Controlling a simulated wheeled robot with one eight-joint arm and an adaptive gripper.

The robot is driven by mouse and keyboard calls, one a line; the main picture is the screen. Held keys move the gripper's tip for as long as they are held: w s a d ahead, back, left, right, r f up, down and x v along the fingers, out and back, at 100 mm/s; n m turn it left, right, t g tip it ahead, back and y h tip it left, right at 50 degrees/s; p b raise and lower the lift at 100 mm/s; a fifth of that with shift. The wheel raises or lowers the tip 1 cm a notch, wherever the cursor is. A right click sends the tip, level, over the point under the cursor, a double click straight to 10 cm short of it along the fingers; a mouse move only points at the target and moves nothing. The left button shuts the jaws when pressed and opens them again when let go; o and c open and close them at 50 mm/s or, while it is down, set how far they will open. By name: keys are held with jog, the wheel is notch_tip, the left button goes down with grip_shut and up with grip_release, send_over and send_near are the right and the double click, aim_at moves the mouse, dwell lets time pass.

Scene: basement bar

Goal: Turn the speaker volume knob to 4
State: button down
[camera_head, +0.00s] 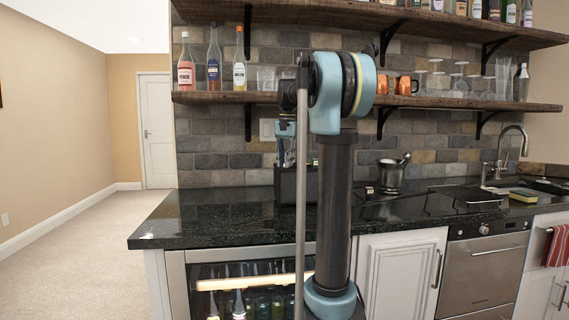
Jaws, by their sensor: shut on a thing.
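The speaker (288,187) is a dark box standing on the black counter, behind my arm in the head view. My upright arm link and a thin grey rod cover much of it. Its volume knob and the number marks are hidden or too small to make out. My gripper (284,158) points down at the top of the speaker, left of my arm. It is shut on the knob, though the fingertips are small and partly covered, and the knob's setting cannot be read.
The black counter (215,218) is clear to the left of the speaker. A metal mortar with a pestle (391,177) stands to the right, then the sink tap (505,150). Above, a wooden shelf (225,97) with bottles and glasses overhangs the counter.

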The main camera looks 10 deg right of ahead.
dwell(0.4)
jog(key=c, duration=1.4)
grip_release()
jog(key=shift+c, duration=0.2)
jog(key=shift+r, duration=0.1)
notch_tip(320, 180, up, 12)
jog(key=shift+d, duration=0.25)
jog(key=shift+s, duration=0.1)
